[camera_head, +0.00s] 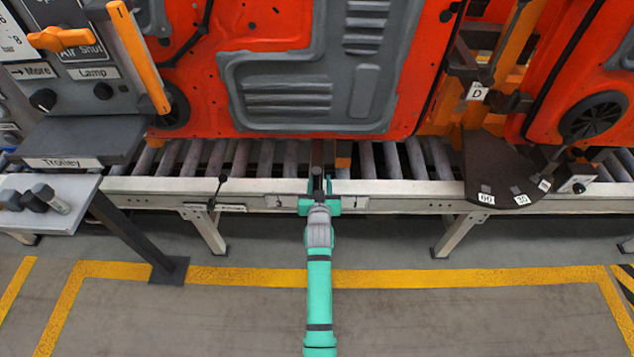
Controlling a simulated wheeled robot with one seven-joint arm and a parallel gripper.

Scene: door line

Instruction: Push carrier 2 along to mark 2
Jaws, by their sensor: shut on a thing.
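A large red-orange door with a grey inner panel (300,90) stands upright above the roller conveyor (215,157). No carrier number is readable, so I cannot tell whether this is carrier 2. My gripper (318,183) is at the conveyor's front rail, below the door's middle. It is shut on a dark upright bar (317,155) at the door's foot; the gripped part is mostly hidden. Two small pale labels are on the front rail, a left label (275,201) and a right label (361,203), one on each side of my gripper. I cannot read them surely.
A second red-orange door (590,75) stands at the right, past an orange post with a D tag (477,92). A dark dial plate (505,170) juts over the rail. A grey control panel (80,75) and a trolley shelf (45,205) stand left. The floor in front is clear.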

